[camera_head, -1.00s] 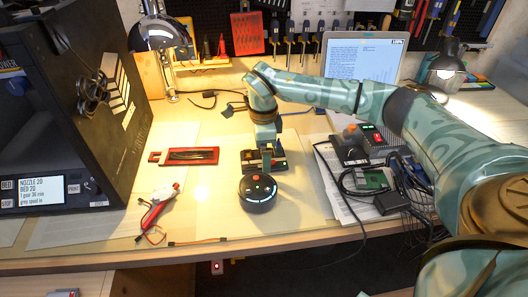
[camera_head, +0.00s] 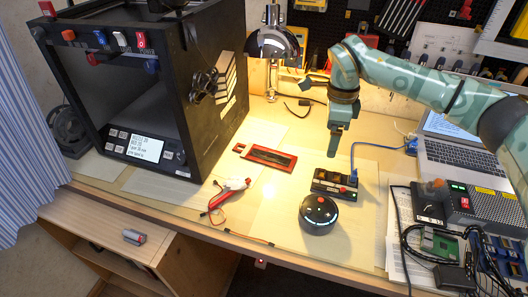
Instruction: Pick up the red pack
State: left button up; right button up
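I cannot tell for sure which thing is the red pack. A flat red case with a dark middle (camera_head: 265,158) lies on the workbench left of my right gripper. A small grey cylinder with a red end (camera_head: 134,237) lies on the lower wooden cabinet at the left. My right gripper (camera_head: 336,152) hangs pointing down above and behind a black device with a red button (camera_head: 336,184). It appears apart from the device and holds nothing that I can see. Its finger gap does not show clearly. My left gripper is not in view.
A large black printer (camera_head: 170,70) stands at the left. A laptop (camera_head: 455,155) and cables crowd the right. A lamp (camera_head: 273,42) stands behind.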

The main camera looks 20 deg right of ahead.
aim_at(279, 160)
jog(key=l+u, duration=0.3)
jog(key=k+l+u, duration=0.1)
jog(key=l+u, duration=0.25)
jog(key=l, duration=0.15)
jog(key=k+l+u, duration=0.15)
jog(key=l+u, duration=0.15)
jog(key=l, duration=0.1)
